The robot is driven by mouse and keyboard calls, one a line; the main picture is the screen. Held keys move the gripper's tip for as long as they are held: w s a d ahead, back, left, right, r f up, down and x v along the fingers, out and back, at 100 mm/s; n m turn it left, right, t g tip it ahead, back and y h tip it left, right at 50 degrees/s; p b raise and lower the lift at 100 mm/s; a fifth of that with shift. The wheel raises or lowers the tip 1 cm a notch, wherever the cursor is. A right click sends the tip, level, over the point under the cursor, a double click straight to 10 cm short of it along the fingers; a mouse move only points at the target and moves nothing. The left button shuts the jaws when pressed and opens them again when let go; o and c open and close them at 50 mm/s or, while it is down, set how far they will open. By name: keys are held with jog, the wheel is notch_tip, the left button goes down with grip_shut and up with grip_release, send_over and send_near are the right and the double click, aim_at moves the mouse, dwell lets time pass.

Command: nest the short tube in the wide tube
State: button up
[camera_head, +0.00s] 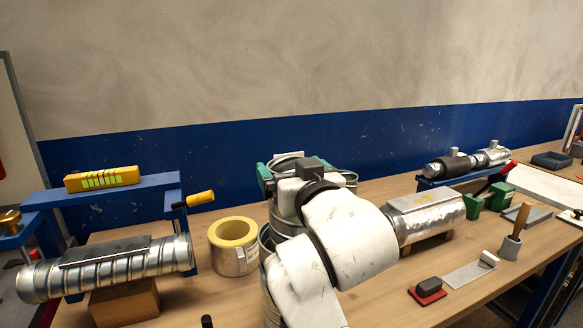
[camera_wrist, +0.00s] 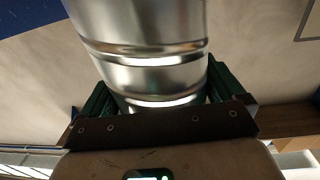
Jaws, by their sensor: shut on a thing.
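My gripper (camera_wrist: 160,98) is shut on a shiny ribbed metal tube (camera_wrist: 145,45), which I take for the short tube. The tube stands between the green fingers and runs out of the top of the wrist view. In the head view my gripper (camera_head: 288,172) is raised above the bench, partly hidden by my own arm. Bare metal (camera_head: 266,240) shows low down behind my arm, likely the wide tube. Most of it is hidden, so I cannot tell whether the held tube is above it or inside it.
A metal ring with yellow lining (camera_head: 233,246) stands just left of my arm. A long spiral duct (camera_head: 110,266) lies on a wooden block (camera_head: 124,303) at the left. A foil-covered duct (camera_head: 428,222) lies to the right.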

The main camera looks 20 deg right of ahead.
notch_tip(320, 180, down, 9)
jog(key=b, duration=0.5)
jog(key=shift+f+b, duration=0.15)
jog(key=shift+b, duration=0.25)
dwell(0.4)
jog(key=o, duration=1.2)
jog(key=shift+o, duration=0.2)
jog(key=shift+s, duration=0.1)
jog(key=s, duration=1)
jog(key=shift+s+a+b, duration=0.35)
jog(key=shift+f, duration=0.1)
